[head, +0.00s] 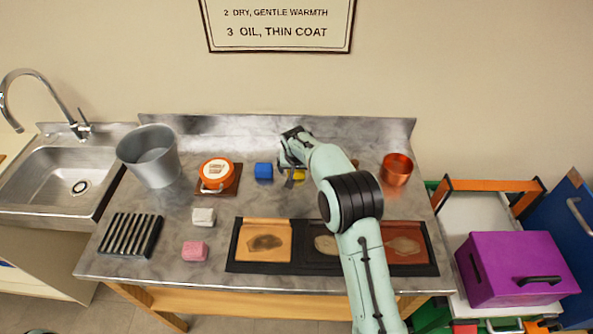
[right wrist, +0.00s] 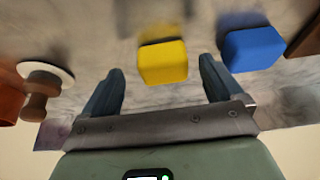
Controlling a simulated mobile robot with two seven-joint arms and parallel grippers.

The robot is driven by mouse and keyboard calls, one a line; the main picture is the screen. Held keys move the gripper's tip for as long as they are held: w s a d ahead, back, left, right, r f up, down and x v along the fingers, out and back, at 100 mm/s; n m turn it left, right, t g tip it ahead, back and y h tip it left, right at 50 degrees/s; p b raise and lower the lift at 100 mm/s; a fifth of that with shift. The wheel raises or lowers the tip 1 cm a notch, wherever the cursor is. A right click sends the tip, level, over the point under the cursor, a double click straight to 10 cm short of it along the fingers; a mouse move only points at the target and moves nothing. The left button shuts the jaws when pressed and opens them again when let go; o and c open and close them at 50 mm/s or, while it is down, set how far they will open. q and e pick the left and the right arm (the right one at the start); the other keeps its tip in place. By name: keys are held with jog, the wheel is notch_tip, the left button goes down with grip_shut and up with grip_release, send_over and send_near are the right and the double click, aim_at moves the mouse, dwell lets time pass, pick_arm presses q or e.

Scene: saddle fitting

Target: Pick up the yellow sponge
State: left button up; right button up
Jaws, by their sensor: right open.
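The yellow sponge (head: 299,175) lies on the metal worktop, partly hidden by my right arm in the head view. In the right wrist view the yellow sponge (right wrist: 162,62) shows as a small block between the lines of the two fingers, around and just beyond their tips. My right gripper (head: 290,174) is open and empty, close to the sponge. Its two fingers also show in the right wrist view (right wrist: 158,80). I cannot tell whether either finger touches the sponge. My left gripper is not in view.
A blue block (head: 264,171) lies left of the sponge; in the right wrist view the blue block (right wrist: 252,48) sits just outside the right finger. An orange tin (head: 215,172), metal bucket (head: 150,158), white block (head: 203,216), pink block (head: 195,250) and copper cup (head: 397,169) stand around.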

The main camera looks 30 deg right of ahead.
jog(key=x, duration=0.3)
jog(key=shift+w, duration=0.35)
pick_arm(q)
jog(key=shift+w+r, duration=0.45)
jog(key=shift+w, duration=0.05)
pick_arm(e)
jog(key=shift+s, duration=0.15)
jog(key=shift+c, duration=0.9)
jog(key=c, duration=0.9)
jog(key=shift+o, duration=0.2)
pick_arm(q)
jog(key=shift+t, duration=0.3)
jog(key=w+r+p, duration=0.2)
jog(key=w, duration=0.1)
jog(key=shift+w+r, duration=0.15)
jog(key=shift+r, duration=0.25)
pick_arm(e)
notch_tip(320, 180, up, 20)
